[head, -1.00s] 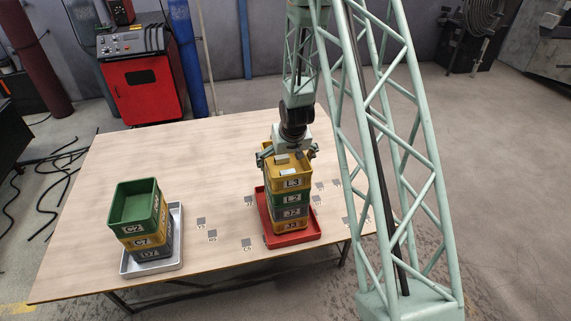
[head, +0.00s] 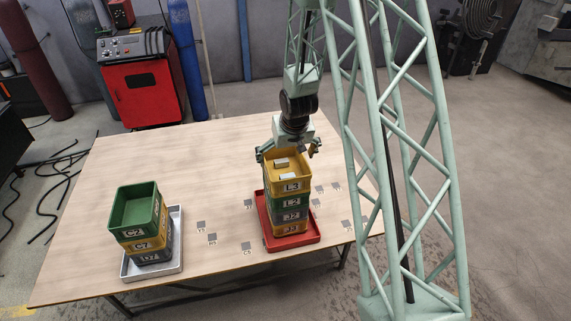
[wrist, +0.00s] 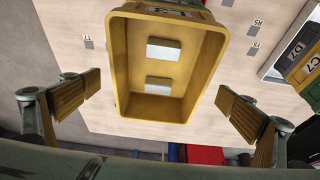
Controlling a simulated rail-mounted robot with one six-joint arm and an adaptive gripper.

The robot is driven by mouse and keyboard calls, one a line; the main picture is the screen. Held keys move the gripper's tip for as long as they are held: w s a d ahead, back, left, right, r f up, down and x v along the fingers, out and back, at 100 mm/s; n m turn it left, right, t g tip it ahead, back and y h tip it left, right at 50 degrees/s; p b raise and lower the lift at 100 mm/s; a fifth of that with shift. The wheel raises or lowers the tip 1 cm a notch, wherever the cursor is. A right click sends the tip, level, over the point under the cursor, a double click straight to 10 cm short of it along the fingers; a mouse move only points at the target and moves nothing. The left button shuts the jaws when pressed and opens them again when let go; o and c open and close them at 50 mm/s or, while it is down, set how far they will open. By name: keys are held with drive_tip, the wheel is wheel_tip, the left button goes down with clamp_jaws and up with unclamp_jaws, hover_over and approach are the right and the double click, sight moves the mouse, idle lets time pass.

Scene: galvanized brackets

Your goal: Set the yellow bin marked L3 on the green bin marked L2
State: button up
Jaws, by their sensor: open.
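The yellow bin marked L3 (head: 291,186) sits on top of the green bin marked L2 (head: 291,203) in the right stack. Below them are a grey bin marked J2 (head: 291,216) and a yellow bin marked J3 (head: 291,229). My gripper (head: 287,152) is above the rear of L3, open. In the wrist view, L3 (wrist: 122,75) lies between the spread fingers, with clear space on both sides and two pale blocks inside it.
The right stack stands on a red tray (head: 312,240). A second stack, with green bin C2 (head: 135,207) over C7 (head: 150,243) and D7 (head: 152,256), stands on a silver tray (head: 178,265) at left. The table between them is clear apart from small marked squares.

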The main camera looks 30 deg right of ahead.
drive_tip(key=p+v, duration=0.1)
drive_tip(key=v, duration=0.5)
drive_tip(key=shift+s+r+p, duration=0.2)
drive_tip(key=shift+r+p, duration=0.1)
drive_tip(key=shift+r, duration=0.15)
drive_tip(key=s+a+r, duration=0.3)
drive_tip(key=s+r, duration=0.2)
drive_tip(key=r, duration=0.3)
drive_tip(key=s+a+r+n, duration=0.1)
drive_tip(key=s+a+r, duration=0.35)
drive_tip(key=r, duration=0.35)
drive_tip(key=s+a+r, duration=0.2)
drive_tip(key=s+r, duration=0.4)
drive_tip(key=r, duration=0.2)
drive_tip(key=s+a+r, duration=0.3)
drive_tip(key=s, duration=0.6)
drive_tip(key=s+a+r+n, duration=0.1)
drive_tip(key=s+a+r, duration=0.2)
drive_tip(key=s, duration=0.6)
drive_tip(key=s+a+r+y, duration=0.1)
drive_tip(key=s+a+r, duration=0.3)
drive_tip(key=s, duration=0.6)
drive_tip(key=shift+a+n, duration=0.4)
drive_tip(key=shift+a, duration=0.05)
